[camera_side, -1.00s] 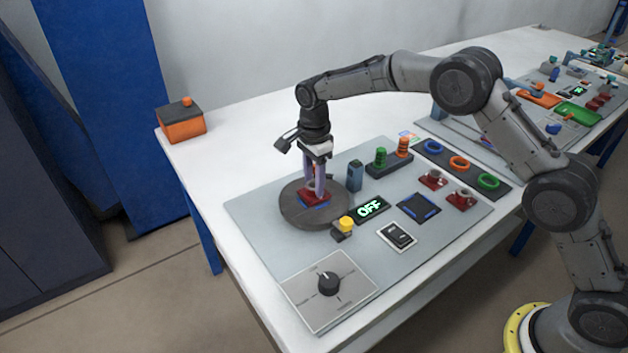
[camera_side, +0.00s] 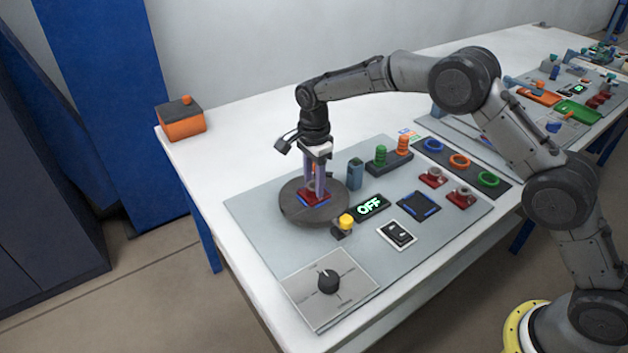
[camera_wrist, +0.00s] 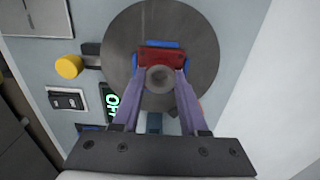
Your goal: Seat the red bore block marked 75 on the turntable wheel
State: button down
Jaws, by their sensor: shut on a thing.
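A red bore block (camera_side: 314,197) is at the dark grey turntable wheel (camera_side: 292,213), over a blue-edged seat on the wheel. The wrist view shows the red block (camera_wrist: 150,54) with its round grey bore, and blue edging (camera_wrist: 162,44) behind it, on the wheel (camera_wrist: 205,50). No marking on the block can be read. My gripper (camera_side: 315,192) points straight down and its purple fingers are shut on the block; the fingertips also show in the wrist view (camera_wrist: 161,76). I cannot tell whether the block touches the seat fully, as its underside is hidden.
Beside the wheel are a yellow button (camera_side: 346,221), an OFF display (camera_side: 371,206), a blue-grey block (camera_side: 355,174) and a rocker switch (camera_side: 397,235). Two more red blocks (camera_side: 433,178) stand to the right. A rotary knob (camera_side: 328,281) is in front.

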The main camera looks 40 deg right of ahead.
dwell(0.3)
jog(key=shift+c, duration=1.8)
grip_release()
jog(key=shift+o, duration=0.3)
jog(key=o, duration=0.3)
notch_tip(320, 180, up, 7)
